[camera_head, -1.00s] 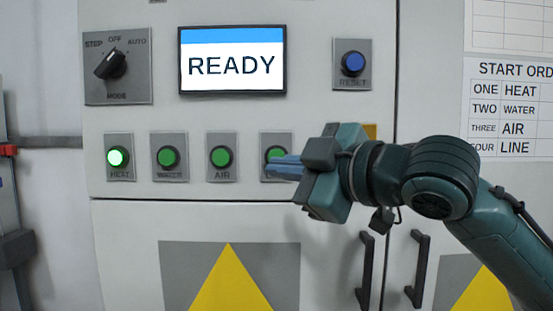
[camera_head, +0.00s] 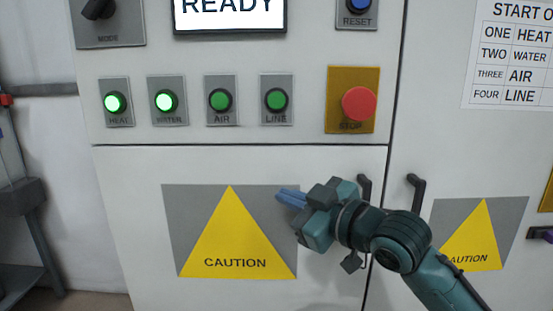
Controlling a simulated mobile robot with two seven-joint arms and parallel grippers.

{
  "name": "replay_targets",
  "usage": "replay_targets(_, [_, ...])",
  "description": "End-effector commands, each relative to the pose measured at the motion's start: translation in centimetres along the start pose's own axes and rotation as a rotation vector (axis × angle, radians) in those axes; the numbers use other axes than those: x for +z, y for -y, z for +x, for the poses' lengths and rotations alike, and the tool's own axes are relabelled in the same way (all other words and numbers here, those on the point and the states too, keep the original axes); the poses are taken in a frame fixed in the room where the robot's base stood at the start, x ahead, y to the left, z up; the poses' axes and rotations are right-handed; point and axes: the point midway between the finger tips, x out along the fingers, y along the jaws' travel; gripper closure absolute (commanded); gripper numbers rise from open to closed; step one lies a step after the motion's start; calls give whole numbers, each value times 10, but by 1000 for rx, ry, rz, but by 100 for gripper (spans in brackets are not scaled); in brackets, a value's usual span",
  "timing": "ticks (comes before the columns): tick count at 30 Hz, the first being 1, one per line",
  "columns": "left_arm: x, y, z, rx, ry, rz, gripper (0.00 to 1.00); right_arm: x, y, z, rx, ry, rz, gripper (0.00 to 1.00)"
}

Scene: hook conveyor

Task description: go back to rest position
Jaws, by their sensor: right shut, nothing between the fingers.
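My right gripper (camera_head: 291,198) is shut and empty, its blue fingers pointing left in front of the caution sign (camera_head: 232,232) on the lower cabinet door. It is below the button row and apart from it. The HEAT button (camera_head: 115,103) and the WATER button (camera_head: 166,101) are lit bright green. The AIR button (camera_head: 220,100) and the LINE button (camera_head: 276,99) are darker green, unlit. My left gripper is not in view.
A red STOP button (camera_head: 359,104) sits on a yellow plate right of LINE. The screen (camera_head: 229,14) reads READY. Black door handles (camera_head: 415,193) stand close to my right arm. A start order sheet (camera_head: 512,55) hangs at the upper right. Open floor shows at the lower left.

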Motion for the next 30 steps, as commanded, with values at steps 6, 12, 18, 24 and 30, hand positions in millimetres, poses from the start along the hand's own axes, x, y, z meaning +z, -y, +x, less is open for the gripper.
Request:
replay_targets(6, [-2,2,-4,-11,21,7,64,108,39,-16,74,99,243,100])
replay_targets(12, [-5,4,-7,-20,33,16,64,202,90,-60,167,231,413,100])
replay_targets(18, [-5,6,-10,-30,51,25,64,279,154,-131,254,404,533,100])
replay_targets(24, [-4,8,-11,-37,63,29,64,318,206,-198,307,544,584,100])
replay_targets(30, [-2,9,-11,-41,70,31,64,329,224,-223,321,595,595,100])
